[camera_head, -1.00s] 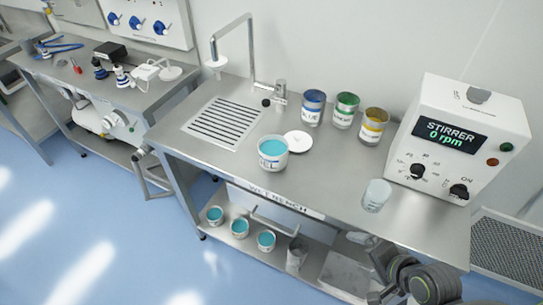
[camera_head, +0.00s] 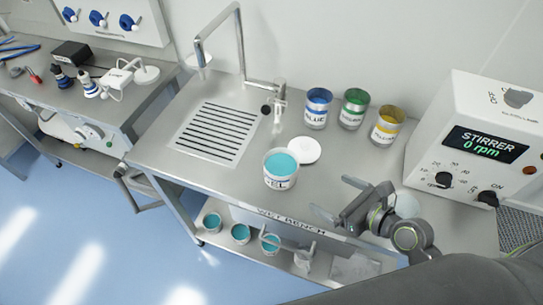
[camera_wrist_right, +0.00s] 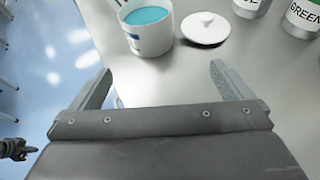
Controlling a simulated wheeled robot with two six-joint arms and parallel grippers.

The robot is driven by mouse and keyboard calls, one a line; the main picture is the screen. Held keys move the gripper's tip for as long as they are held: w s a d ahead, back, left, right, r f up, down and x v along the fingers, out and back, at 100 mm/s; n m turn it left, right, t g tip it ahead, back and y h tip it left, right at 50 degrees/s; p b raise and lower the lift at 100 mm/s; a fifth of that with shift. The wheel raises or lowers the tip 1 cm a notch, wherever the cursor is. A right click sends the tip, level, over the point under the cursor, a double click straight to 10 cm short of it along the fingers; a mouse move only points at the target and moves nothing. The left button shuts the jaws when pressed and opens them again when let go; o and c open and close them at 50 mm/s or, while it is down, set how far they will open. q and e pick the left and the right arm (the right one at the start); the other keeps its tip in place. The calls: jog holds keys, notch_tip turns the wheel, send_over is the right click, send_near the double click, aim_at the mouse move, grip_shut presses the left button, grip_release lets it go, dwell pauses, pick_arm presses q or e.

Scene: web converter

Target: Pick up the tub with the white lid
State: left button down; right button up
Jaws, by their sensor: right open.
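A white tub (camera_head: 280,172) marked GEL, filled with teal contents, stands upright and uncovered on the steel bench. A round white lid (camera_head: 304,150) with a knob lies on the bench just behind and right of it. In the right wrist view the tub (camera_wrist_right: 146,27) and the lid (camera_wrist_right: 206,28) show beyond the fingers. My right gripper (camera_head: 337,199) is open and empty, right of the tub and nearer the bench's front edge, apart from it. A dark part at the wrist view's left edge seems to be my left gripper (camera_wrist_right: 14,149); its jaws are unclear.
Blue (camera_head: 317,108), green (camera_head: 353,109) and yellow (camera_head: 387,126) labelled cans stand behind. A stirrer box (camera_head: 470,140) stands at the right. A sink drainer (camera_head: 212,132) and tap (camera_head: 240,45) are at the left. Several teal-filled tubs sit on the lower shelf.

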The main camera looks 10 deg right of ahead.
aim_at(293, 178)
jog(key=shift+w+a, duration=0.2)
jog(key=shift+w, duration=0.05)
jog(key=shift+a, duration=0.7)
pick_arm(q)
jog(key=s, duration=0.8)
pick_arm(e)
jog(key=w+a, duration=0.1)
jog(key=w+a+f, duration=0.1)
jog(key=w+a+p, duration=0.1)
jog(key=shift+w+f, duration=0.1)
jog(key=shift+f, duration=0.15)
jog(key=x, duration=0.3)
jog(key=shift+w+f, duration=0.2)
jog(key=shift+w, duration=0.1)
jog(key=shift+x, duration=0.75)
jog(key=p+x, duration=0.1)
jog(key=x, duration=0.3)
jog(key=shift+w+a, duration=0.15)
jog(key=shift+w, duration=0.1)
jog(key=shift+w+a+f, duration=0.1)
jog(key=shift+w+f, duration=0.05)
jog(key=shift+w, duration=0.05)
pick_arm(q)
jog(key=w, duration=0.1)
jog(key=w+r, duration=0.1)
jog(key=w, duration=0.1)
jog(key=w+r, duration=0.1)
jog(key=shift+w, duration=0.35)
pick_arm(e)
jog(key=c, duration=1.1)
